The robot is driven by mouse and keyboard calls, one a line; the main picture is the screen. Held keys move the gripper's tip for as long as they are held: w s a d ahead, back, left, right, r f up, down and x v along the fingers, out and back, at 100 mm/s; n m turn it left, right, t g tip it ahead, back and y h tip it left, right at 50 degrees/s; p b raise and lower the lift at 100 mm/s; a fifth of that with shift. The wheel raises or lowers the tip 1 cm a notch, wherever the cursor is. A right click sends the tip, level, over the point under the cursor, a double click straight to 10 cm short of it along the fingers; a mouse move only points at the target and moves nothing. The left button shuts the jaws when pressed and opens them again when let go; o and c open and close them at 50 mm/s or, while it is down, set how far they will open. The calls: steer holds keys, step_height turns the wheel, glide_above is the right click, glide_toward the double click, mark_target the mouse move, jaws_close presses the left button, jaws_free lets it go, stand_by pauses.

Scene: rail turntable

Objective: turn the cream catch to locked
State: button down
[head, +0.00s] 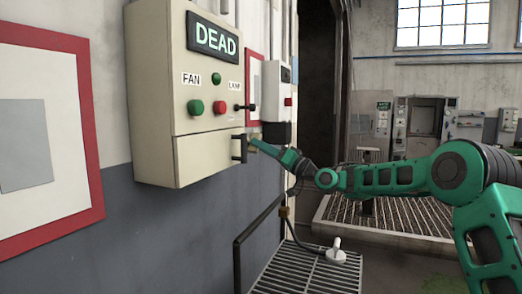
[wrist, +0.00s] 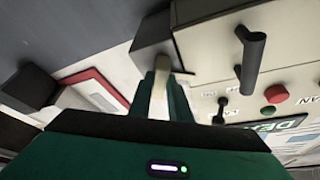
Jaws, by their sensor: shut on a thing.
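The cream catch (wrist: 161,83) shows between my fingers in the wrist view, next to the side of the cream control box (head: 158,70). My gripper (head: 257,143) is shut on the catch, at the right side of the box in the head view; the fingers also show in the wrist view (wrist: 160,92). In the head view the gripper mostly hides the catch. I cannot tell whether it stands at locked.
A black handle (head: 239,148) sticks out of the box's lower front, close to my gripper. The box carries a DEAD display (head: 212,39), a green button (head: 196,107), a red button (head: 220,107) and a black lever (head: 245,107). A railing (head: 238,250) stands below.

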steer(key=shift+w+d+f+n+g+y, duration=0.15)
steer(key=shift+n+g+y, duration=0.3)
steer(key=shift+n, duration=0.9)
steer(key=shift+w+f+n+g+y, duration=0.25)
steer(key=shift+n+g, duration=0.45)
steer(key=shift+n, duration=0.7)
steer(key=shift+w+d+r+n+g+y, duration=0.1)
steer(key=shift+n+g+y, duration=0.4)
steer(key=shift+n, duration=0.85)
steer(key=shift+n+g, duration=0.25)
steer(key=shift+n, duration=0.05)
steer(key=c, duration=1.7)
jaws_free()
steer(key=shift+o, duration=0.3)
steer(key=shift+r, duration=0.1)
steer(key=shift+s, duration=0.1)
steer(key=v, duration=1)
steer(key=shift+d, duration=0.35)
